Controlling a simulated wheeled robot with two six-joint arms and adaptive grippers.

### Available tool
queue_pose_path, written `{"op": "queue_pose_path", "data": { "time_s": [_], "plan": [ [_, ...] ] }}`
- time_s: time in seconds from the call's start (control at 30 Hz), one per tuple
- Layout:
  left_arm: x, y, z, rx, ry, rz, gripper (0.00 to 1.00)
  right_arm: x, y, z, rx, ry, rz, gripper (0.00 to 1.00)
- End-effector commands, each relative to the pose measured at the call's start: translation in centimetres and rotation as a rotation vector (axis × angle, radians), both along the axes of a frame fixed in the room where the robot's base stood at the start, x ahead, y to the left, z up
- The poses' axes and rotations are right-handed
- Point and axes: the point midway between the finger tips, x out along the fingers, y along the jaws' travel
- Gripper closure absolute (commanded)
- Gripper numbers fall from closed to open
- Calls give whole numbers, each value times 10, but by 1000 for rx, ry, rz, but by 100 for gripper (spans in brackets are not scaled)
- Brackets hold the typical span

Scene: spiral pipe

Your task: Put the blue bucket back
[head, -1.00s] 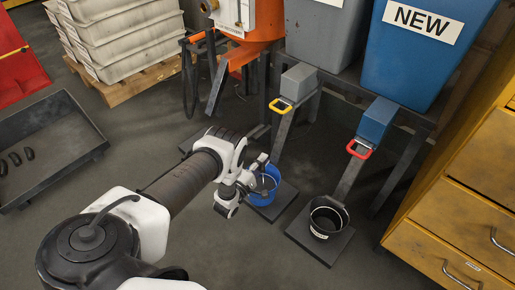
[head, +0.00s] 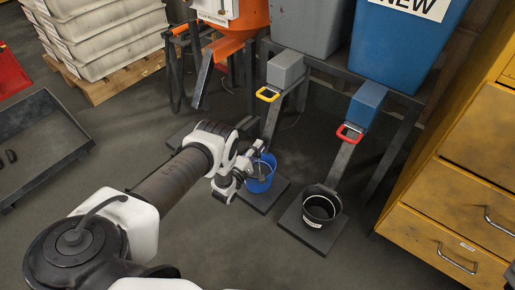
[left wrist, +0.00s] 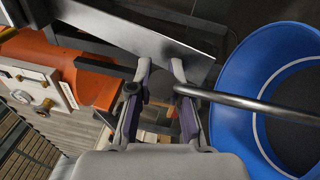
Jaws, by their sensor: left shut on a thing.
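The blue bucket (head: 259,184) is at or just above a dark floor plate (head: 272,197) below the grey chute; I cannot tell whether it touches the plate. In the left wrist view the bucket (left wrist: 232,118) fills the right side, with its open rim toward the camera. My left gripper (head: 252,160) is beside the bucket's upper left. In the left wrist view its fingers (left wrist: 162,100) are closed around the bucket's grey metal handle (left wrist: 250,103), which runs right to the bucket. My right gripper does not show.
A black bucket (head: 312,221) stands on the neighbouring plate below the blue chute (head: 365,107) with a red handle. Yellow drawers (head: 440,235) stand at the right. An orange machine (head: 245,22) is behind. A dark tray (head: 45,165) lies at the left. The floor between is clear.

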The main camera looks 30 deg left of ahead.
Motion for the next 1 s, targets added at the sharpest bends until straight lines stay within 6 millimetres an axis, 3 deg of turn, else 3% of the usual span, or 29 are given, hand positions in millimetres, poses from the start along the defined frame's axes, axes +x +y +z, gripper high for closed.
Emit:
{"op": "queue_pose_path", "data": {
  "time_s": [0.1,0.13,0.2,0.57,0.67,1.0],
  "plan": [
    [1,0,-2,0,-5,0,100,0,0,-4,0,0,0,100],
    [0,0,-3,0,0,0,75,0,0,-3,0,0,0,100],
    [0,0,-2,0,0,0,57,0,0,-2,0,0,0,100],
    [-2,0,2,0,2,1,57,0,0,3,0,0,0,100],
    [-18,0,0,0,5,0,57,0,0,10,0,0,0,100],
    [-101,-2,-10,1,5,0,57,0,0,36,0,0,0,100]
  ]
}}
